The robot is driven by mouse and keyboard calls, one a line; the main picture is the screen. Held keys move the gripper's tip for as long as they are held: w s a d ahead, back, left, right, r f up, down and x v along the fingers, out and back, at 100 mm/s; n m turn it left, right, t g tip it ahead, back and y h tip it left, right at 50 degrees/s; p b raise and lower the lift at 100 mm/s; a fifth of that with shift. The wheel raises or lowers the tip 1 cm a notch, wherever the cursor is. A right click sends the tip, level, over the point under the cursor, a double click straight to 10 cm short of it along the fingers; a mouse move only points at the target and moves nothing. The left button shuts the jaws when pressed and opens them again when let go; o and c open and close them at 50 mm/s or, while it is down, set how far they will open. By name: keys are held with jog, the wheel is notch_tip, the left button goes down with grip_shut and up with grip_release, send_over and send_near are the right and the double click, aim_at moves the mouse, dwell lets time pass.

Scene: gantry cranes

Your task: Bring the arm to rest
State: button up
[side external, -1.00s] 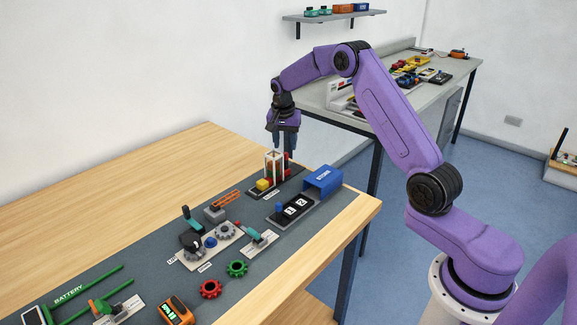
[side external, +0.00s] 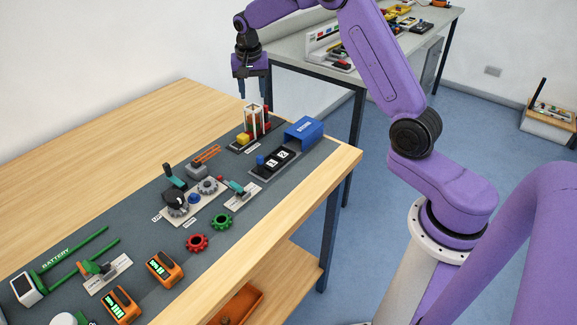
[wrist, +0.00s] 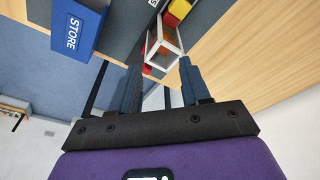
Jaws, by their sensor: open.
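My gripper (side external: 254,90) is open and empty. In the side external view it hangs pointing down in the air, above and a little behind the white-framed crane stand at the back end of the dark mat. In the wrist view its two blue-grey fingers (wrist: 158,88) are spread apart, with nothing held between them. The crane stand (side external: 257,121) has a white open frame, with red parts and a yellow block (side external: 243,138) beside it. The stand also shows beyond the fingers in the wrist view (wrist: 163,45).
A blue STORE box (side external: 304,131) stands near the table's right edge. The wooden table's left part (side external: 110,150) is bare. A grey bench (side external: 330,75) stands behind.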

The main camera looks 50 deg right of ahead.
jog(key=s+a+r+n+y, duration=0.1)
jog(key=s+a+r+n, duration=0.1)
jog(key=s+a+n, duration=0.55)
jog(key=s+a+r+n, duration=0.35)
jog(key=s+a, duration=0.55)
jog(key=s, duration=0.3)
jog(key=s+d+f+n+g+y, duration=0.1)
jog(key=s+n, duration=0.9)
jog(key=s, duration=1.3)
jog(key=shift+s+d+f+n, duration=0.4)
jog(key=shift+d+f, duration=0.25)
